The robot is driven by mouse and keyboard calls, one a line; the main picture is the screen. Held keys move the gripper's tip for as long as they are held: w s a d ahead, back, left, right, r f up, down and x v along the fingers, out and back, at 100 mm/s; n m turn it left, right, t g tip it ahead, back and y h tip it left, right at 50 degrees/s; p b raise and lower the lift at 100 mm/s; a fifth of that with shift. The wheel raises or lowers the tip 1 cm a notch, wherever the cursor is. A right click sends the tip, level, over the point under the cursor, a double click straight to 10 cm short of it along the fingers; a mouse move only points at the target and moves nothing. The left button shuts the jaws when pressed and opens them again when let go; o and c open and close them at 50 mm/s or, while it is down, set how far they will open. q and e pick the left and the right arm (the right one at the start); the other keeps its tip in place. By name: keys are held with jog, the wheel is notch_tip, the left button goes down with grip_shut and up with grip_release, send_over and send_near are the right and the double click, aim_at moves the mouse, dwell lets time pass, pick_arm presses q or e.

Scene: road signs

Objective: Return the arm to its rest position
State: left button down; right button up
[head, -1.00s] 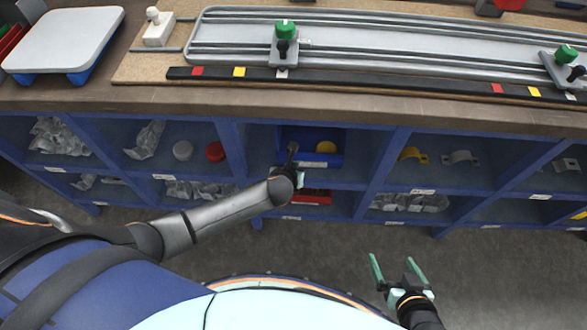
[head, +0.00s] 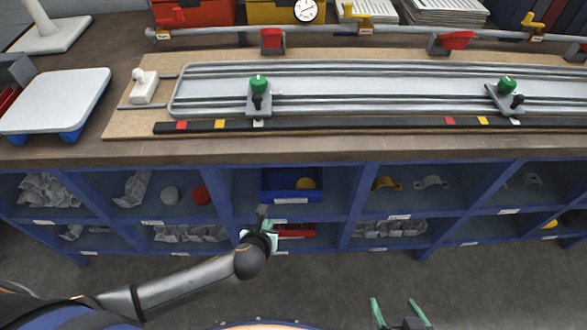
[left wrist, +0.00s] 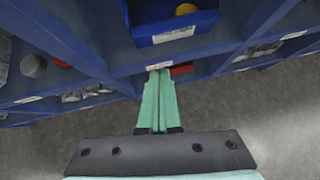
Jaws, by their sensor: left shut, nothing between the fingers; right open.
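My left arm reaches in from the lower left in the head view. Its gripper (head: 262,228) is in front of the blue shelf unit, near the compartments with the blue bin (head: 276,186) and the red bin (head: 297,234). In the left wrist view the left gripper's two green fingers (left wrist: 158,85) are together with nothing between them. The blue bin (left wrist: 172,30) shows ahead of the fingertips there, with a yellow item inside. My right gripper (head: 398,312) is at the bottom edge of the head view, open and empty, its fingers pointing up over the grey floor.
The blue shelf unit (head: 340,202) holds bagged parts, caps and clamps. On the workbench above are a metal rail fixture (head: 380,88) with green knobs (head: 258,82) and a white scale-like plate (head: 55,100). Open floor lies before the shelves.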

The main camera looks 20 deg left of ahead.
pick_arm(q)
jog(key=s+d+r+n+h+p, duration=0.15)
jog(key=s+n, duration=0.25)
jog(key=n, duration=0.6)
jog(key=s+d+r+n+h+p, duration=0.1)
jog(key=s+d+n+h+p, duration=0.3)
jog(key=n, duration=0.7)
jog(key=s+a+r+n+y, duration=0.1)
jog(key=s+a+n, duration=0.1)
jog(key=n, duration=0.3)
jog(key=s+a+r+n+y, duration=0.1)
jog(key=s+a+n, duration=0.1)
jog(key=n, duration=0.4)
jog(key=shift+s+a+r+b, duration=0.2)
jog(key=shift+a+r+b, duration=0.1)
jog(key=shift+a, duration=0.55)
